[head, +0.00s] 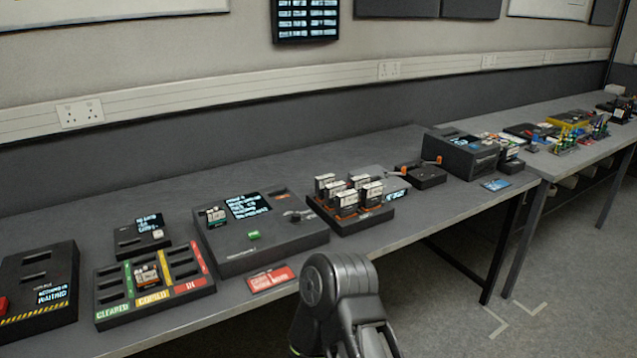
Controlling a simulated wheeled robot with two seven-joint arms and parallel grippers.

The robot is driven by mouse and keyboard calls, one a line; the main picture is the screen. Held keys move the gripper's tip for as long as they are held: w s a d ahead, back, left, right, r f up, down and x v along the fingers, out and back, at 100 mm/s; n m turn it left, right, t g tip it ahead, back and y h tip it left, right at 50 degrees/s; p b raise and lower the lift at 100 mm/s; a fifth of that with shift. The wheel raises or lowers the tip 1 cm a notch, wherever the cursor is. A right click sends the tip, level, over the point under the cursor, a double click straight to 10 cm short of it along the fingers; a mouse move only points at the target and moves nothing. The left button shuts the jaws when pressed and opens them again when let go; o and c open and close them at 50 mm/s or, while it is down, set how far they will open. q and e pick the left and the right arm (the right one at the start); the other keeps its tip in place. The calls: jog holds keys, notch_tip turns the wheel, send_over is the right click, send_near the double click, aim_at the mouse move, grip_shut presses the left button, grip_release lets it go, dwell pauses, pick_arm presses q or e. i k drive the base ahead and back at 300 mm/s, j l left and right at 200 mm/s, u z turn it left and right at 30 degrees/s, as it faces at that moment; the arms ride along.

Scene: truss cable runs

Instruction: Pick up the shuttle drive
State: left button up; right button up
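Several small cartridge-like drives with pale labels stand upright in a black rack (378,221) near the middle of the bench. One similar drive (148,275) sits in the tray (110,321) with green, yellow and red lanes at left. Another pale-labelled drive (215,216) sits at the upper left of the black console with a screen. I cannot tell from the labels which one is the shuttle drive. Neither gripper shows; only a dark link of my own arm rises at the bottom centre, in front of the bench edge.
The console (272,253) stands between tray and rack. A black box with a red button (38,290) is at far left. A red card (271,279) lies at the front edge. A larger dark unit (462,155) stands further right. Bare bench (300,150) lies behind.

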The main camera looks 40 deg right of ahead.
aim_at(356, 182)
jog(key=l+u, duration=0.1)
jog(key=l, duration=0.65)
jog(key=l+u, duration=0.15)
jog(key=l, duration=0.6)
jog(key=k+l+u, duration=0.1)
jog(key=l, duration=0.6)
jog(key=k+l+u, duration=0.1)
jog(key=l, duration=0.65)
